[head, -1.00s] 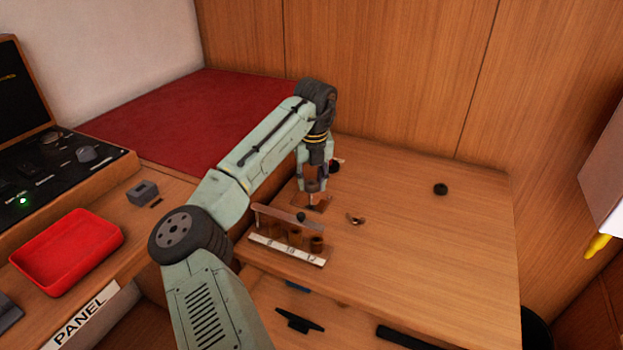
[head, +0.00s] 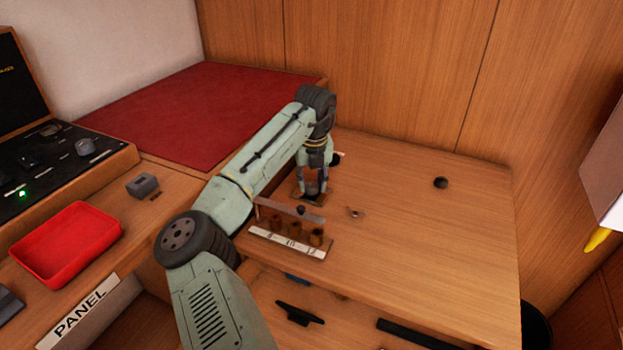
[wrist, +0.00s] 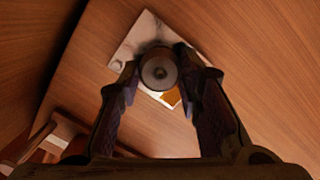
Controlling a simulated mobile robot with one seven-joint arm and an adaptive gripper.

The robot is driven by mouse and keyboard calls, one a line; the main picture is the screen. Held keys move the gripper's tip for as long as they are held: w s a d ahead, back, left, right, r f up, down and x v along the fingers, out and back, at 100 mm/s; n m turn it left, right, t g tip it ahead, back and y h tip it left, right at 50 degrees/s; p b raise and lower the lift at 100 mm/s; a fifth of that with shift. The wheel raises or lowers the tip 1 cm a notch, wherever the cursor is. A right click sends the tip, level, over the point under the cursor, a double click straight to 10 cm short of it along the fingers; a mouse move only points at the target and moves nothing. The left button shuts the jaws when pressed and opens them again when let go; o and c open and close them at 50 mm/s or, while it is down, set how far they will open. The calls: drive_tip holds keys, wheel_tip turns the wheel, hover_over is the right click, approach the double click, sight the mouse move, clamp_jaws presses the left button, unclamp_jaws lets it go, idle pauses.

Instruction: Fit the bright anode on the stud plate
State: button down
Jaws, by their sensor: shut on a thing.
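My gripper (head: 312,192) points down over the stud plate (head: 320,202) at the near left part of the wooden table. The anode and fingers cover the plate's middle, so any stud is hidden. I cannot tell whether the anode touches the plate.
A wooden rack (head: 290,242) with a numbered white strip stands just in front of my gripper. A small metal piece (head: 355,213) lies to its right. A dark round thing (head: 440,182) is farther right. A red tray (head: 66,243) is at left. The right tabletop is mostly clear.

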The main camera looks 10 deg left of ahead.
drive_tip(key=shift+f, duration=0.45)
drive_tip(key=c, duration=1.1)
unclamp_jaws()
wheel_tip(320, 180, up, 6)
drive_tip(key=p, duration=0.5)
